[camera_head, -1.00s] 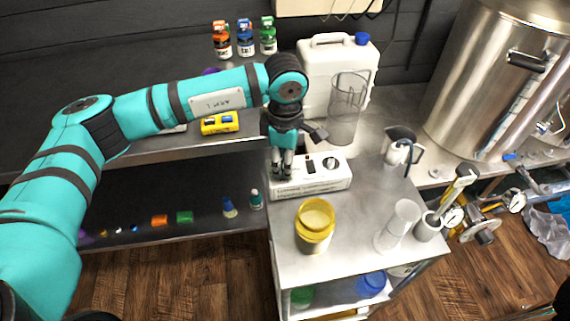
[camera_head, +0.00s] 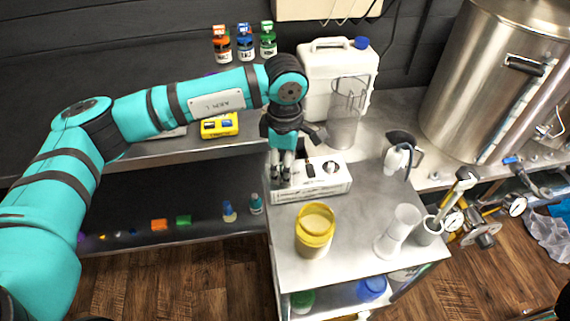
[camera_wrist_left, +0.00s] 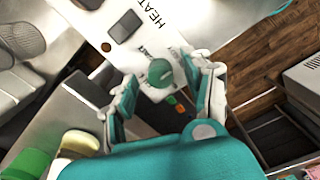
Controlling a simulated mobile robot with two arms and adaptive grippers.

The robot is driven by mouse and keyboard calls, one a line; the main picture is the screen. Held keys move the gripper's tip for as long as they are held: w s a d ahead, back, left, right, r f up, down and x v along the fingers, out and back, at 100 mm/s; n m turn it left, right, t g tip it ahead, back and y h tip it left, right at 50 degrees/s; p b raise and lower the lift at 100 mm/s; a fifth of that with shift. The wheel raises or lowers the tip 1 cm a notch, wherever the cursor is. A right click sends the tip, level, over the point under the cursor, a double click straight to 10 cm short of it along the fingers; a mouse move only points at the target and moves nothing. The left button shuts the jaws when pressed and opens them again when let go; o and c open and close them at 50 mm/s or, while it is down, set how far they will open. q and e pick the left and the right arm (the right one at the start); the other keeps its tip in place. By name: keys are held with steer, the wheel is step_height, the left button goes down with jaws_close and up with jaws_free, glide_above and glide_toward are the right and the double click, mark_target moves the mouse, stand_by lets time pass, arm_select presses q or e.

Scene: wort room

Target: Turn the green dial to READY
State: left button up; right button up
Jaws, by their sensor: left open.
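A white control box (camera_head: 340,187) lies on the metal cart top. The left wrist view shows its panel (camera_wrist_left: 143,38) with the word HEAT and the round green dial (camera_wrist_left: 160,72). My left gripper (camera_wrist_left: 163,82) is open, with one finger on each side of the dial; I cannot tell whether they touch it. In the head view my left gripper (camera_head: 281,170) points down over the box's left end and hides the green dial. My right gripper is not in view.
A yellow jar (camera_head: 314,225) and a clear cylinder (camera_head: 397,232) stand in front of the box. A clear pitcher (camera_head: 345,125) and a white jug (camera_head: 325,75) stand behind it. A steel kettle (camera_head: 490,80) is at right. The cart's front middle is bare.

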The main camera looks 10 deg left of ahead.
arm_select(q)
step_height(320, 180, up, 12)
steer(key=shift+f, duration=0.25)
stand_by(0.5)
